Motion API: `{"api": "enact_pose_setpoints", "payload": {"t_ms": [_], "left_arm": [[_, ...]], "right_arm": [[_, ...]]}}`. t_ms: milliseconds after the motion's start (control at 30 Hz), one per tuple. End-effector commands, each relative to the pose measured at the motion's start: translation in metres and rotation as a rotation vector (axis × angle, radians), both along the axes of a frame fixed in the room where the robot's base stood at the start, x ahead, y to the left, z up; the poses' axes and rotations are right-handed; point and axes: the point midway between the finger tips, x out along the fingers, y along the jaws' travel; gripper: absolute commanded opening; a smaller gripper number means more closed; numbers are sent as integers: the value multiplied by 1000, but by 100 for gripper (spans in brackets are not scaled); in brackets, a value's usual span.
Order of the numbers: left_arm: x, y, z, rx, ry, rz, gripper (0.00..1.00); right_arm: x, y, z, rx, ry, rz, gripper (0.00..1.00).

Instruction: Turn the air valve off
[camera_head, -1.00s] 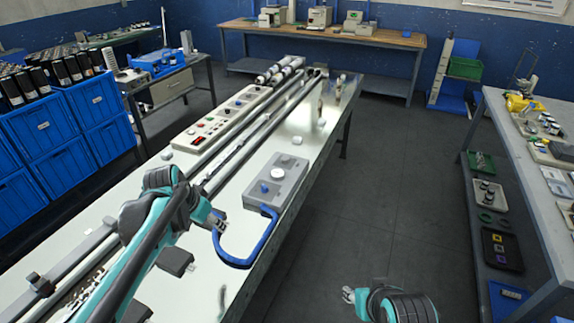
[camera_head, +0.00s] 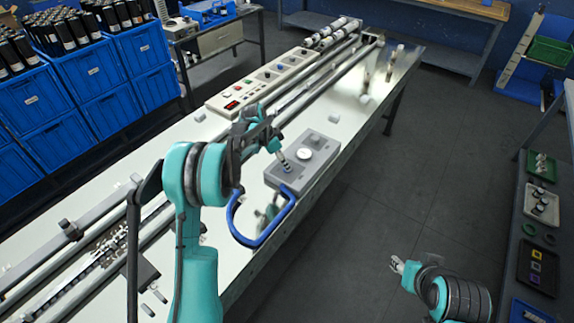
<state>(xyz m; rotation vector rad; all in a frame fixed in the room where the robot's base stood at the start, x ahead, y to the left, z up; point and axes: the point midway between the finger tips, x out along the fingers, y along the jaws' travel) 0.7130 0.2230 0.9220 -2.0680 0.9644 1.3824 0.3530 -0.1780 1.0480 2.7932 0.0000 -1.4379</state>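The air valve unit is a grey box (camera_head: 325,152) with a round white gauge (camera_head: 304,154) and a dark knob (camera_head: 314,139), set at the right edge of the long white table. A blue hose (camera_head: 240,232) loops from its near end. My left gripper (camera_head: 286,165) points down at the near part of the box, where the blue valve knob stood in the earlier view. It hides that knob, and I cannot tell whether its fingers are around the knob or just above it. My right gripper (camera_head: 396,264) is over the floor, away from the table, too small to judge its fingers.
A control panel (camera_head: 262,82) with buttons and long metal rails (camera_head: 310,85) run along the table beyond the box. Blue crates (camera_head: 70,108) with dark rolls stand at left. A shelf rack (camera_head: 521,200) stands at right. The floor between is clear.

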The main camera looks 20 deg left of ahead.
Motion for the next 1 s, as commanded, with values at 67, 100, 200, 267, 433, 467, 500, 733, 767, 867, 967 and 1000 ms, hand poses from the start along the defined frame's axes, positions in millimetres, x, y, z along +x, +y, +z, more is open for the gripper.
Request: {"api": "enact_pose_setpoints", "payload": {"t_ms": [67,100,200,267,433,467,500,733,767,867,967,1000], "left_arm": [[3,-4,-12,0,0,-1,48],[4,-5,-16,0,0,-1,48],[5,-7,-21,0,0,0,48],[6,-7,-23,0,0,0,48],[6,-8,-23,0,0,0,48],[6,-8,-23,0,0,0,48],[6,-8,-23,0,0,0,48],[6,-8,-23,0,0,0,0],[6,-8,-23,0,0,0,0],[6,-8,-23,0,0,2,0],[6,-8,-23,0,0,12,0],[6,-8,-23,0,0,19,0]], "right_arm": [[0,0,-5,0,0,0,40],[0,0,-6,0,0,0,40],[0,0,-7,0,0,0,40],[0,0,-7,0,0,0,40],[0,0,-6,0,0,0,40],[0,0,-6,0,0,0,40],[0,0,-6,0,0,0,40],[0,0,-6,0,0,0,40],[0,0,-7,0,0,0,40],[0,0,-7,0,0,0,40],[0,0,-7,0,0,0,40],[0,0,-7,0,0,0,40]]}}
